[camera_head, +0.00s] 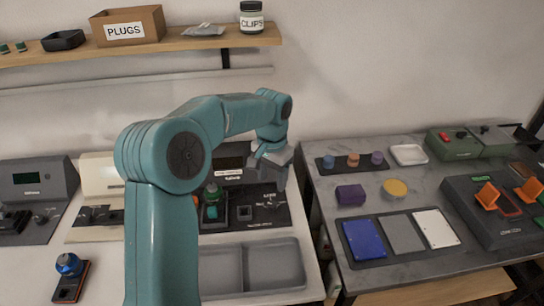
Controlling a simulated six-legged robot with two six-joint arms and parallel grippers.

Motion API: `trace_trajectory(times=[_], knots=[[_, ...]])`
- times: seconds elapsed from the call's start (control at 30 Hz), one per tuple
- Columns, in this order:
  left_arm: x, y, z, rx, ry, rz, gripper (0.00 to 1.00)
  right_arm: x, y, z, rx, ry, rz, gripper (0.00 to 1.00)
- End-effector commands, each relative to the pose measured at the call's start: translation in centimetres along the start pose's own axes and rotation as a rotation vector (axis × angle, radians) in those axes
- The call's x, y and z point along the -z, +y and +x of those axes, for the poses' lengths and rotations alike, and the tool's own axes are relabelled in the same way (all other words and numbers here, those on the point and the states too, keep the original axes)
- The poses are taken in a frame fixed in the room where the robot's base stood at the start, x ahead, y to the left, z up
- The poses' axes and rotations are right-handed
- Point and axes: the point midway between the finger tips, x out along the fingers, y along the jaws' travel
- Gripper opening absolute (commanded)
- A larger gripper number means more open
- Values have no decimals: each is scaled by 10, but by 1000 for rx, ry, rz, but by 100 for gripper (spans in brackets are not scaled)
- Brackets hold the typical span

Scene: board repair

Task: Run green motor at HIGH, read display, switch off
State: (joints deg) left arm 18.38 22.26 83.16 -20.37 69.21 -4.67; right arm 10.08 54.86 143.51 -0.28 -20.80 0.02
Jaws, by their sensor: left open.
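The green motor (212,197) stands upright in the dark test station (238,218) on the left bench; part of it is hidden by my arm. The station's dark display (229,163) is behind my arm and partly hidden, and no reading is legible. A small control (270,203) sits on the right of the station panel; its setting is too small to tell. My left gripper (276,178) is open, right of the motor and above the control, seemingly with nothing between its fingers. My right gripper is out of view.
A grey two-part tray (250,243) lies in front of the station. A blue motor (68,264) stands at the front left. Other stations (32,179) stand further left. The right bench (318,182) holds coloured pads, knobs and boxes. A shelf (180,44) runs above.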

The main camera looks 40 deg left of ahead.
Motion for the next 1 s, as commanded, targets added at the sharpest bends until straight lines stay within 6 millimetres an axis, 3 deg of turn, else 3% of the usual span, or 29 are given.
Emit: trace_trajectory(times=[0.1, 0.33, 1.0], knots=[[1, 0, -32, 1, 3, 1, 56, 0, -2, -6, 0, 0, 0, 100], [0, 0, -63, 1, 1, 1, 56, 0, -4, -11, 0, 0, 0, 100], [0, 0, -69, 0, -1, 0, 56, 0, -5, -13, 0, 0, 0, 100]])
